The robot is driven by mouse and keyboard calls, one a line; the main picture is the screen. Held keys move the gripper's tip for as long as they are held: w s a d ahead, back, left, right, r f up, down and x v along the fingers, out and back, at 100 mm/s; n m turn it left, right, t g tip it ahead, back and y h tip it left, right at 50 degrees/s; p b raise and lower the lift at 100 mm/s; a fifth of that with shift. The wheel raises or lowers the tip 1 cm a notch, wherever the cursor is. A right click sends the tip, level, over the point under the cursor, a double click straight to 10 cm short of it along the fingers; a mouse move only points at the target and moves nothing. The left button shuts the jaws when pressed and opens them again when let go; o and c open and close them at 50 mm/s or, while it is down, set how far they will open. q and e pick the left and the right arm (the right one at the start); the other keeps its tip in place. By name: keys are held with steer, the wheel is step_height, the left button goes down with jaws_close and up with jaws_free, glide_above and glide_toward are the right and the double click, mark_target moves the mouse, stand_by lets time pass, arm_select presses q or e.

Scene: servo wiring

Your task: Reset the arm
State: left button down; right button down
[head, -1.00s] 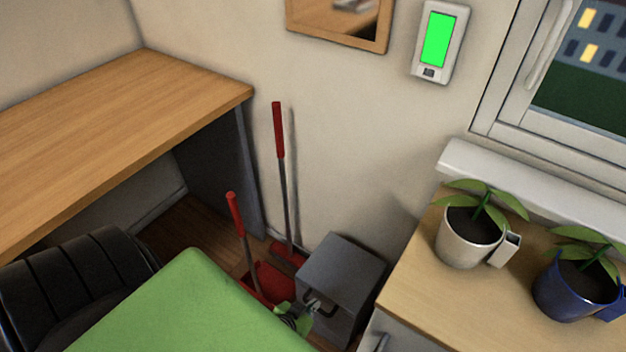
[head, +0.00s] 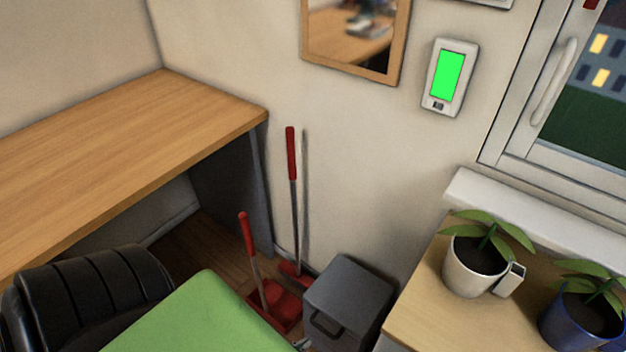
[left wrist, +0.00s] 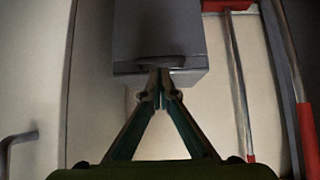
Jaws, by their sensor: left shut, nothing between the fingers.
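My left gripper (left wrist: 158,85) is shut and empty in the left wrist view, its two dark fingers meeting at the tips. The tips appear in front of the lower edge of a grey bin (left wrist: 158,30), by its handle; I cannot tell whether they touch it. In the head view only a small bit of the left gripper (head: 301,344) shows at the bottom edge, beside the grey bin (head: 352,285). The green part of my arm hides the rest. My right gripper is in neither view.
A red dustpan (head: 276,305) and a red-handled broom (head: 291,190) stand left of the bin. A wooden desk (head: 130,140) and a black chair (head: 85,295) are at left. A cabinet (head: 425,310) with a white-potted plant (head: 475,268) and a blue-potted plant (head: 580,318) is at right.

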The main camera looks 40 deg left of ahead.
arm_select(q)
steer(key=s+d+f+m+g, duration=0.1)
steer(key=s+f+g, duration=0.3)
steer(key=s+f, duration=0.4)
steer(key=s+d+f+m+g, duration=0.2)
steer(key=s+f+g, duration=0.2)
steer(key=s+f, duration=0.5)
steer(key=s, duration=0.5)
steer(key=shift+s, duration=0.35)
steer(key=shift+d+f, duration=0.1)
